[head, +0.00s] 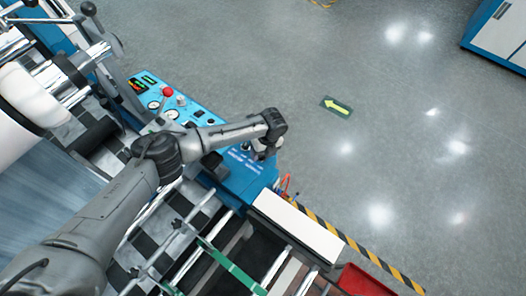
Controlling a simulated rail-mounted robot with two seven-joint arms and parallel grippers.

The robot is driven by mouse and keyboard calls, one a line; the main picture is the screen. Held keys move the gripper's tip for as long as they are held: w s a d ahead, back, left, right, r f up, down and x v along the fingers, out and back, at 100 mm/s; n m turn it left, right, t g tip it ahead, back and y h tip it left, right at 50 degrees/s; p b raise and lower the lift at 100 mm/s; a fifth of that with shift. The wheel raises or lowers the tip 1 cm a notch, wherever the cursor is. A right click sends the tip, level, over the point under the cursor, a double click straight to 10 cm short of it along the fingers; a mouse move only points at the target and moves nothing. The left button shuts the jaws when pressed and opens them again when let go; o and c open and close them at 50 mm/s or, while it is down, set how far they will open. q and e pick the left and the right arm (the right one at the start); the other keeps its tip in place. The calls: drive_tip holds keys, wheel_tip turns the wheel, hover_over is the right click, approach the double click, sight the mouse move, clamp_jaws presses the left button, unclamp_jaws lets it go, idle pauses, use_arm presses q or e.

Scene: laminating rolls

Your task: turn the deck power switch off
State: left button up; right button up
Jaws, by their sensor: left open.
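My left arm comes in from the lower left and bends over the blue machine deck. Its wrist is at the right end of the forearm, and my left gripper (262,156) hangs below it, open, over the upper right edge of the blue deck box (236,188). Small dark controls and white lettering (238,156) show on that box just left of the gripper. The deck power switch cannot be told apart there; the wrist and gripper partly cover this area. Whether the fingers touch anything cannot be told. My right gripper is not in view.
A blue control panel (196,112) with gauges and a red button (168,92) lies behind the forearm. Rollers and a large white roll (30,95) are at left. A red tray (362,282) is at lower right.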

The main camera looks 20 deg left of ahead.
use_arm(q)
drive_tip(key=shift+c, duration=0.8)
drive_tip(key=c, duration=0.8)
